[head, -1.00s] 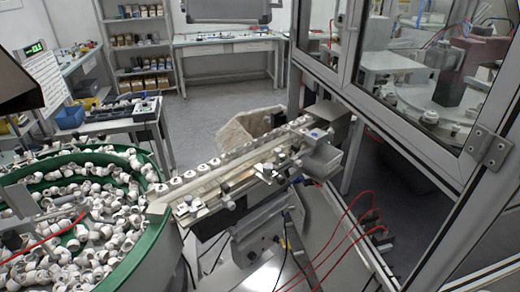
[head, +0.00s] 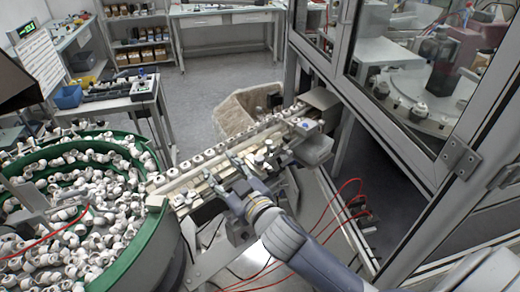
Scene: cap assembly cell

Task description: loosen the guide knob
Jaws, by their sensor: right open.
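The feeder rail (head: 168,184) runs from the green bowl up toward the glazed enclosure, with a row of white caps along it. Small dark knob-like parts (head: 258,160) sit on the side of the rail nearest me; I cannot tell which is the guide knob. My right gripper (head: 221,169) reaches in from the lower right over this side of the rail. Its fingers are spread apart, with nothing seen between them. The gripper and forearm hide part of the rail's side and the stand below. I cannot tell whether the fingers touch anything. My left gripper is out of view.
The green bowl (head: 150,240) full of white caps fills the lower left. The enclosure's metal frame (head: 415,240) and glass panes stand at the right. Red hoses (head: 345,200) loop by its foot. A beige bin (head: 232,112) stands behind the rail.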

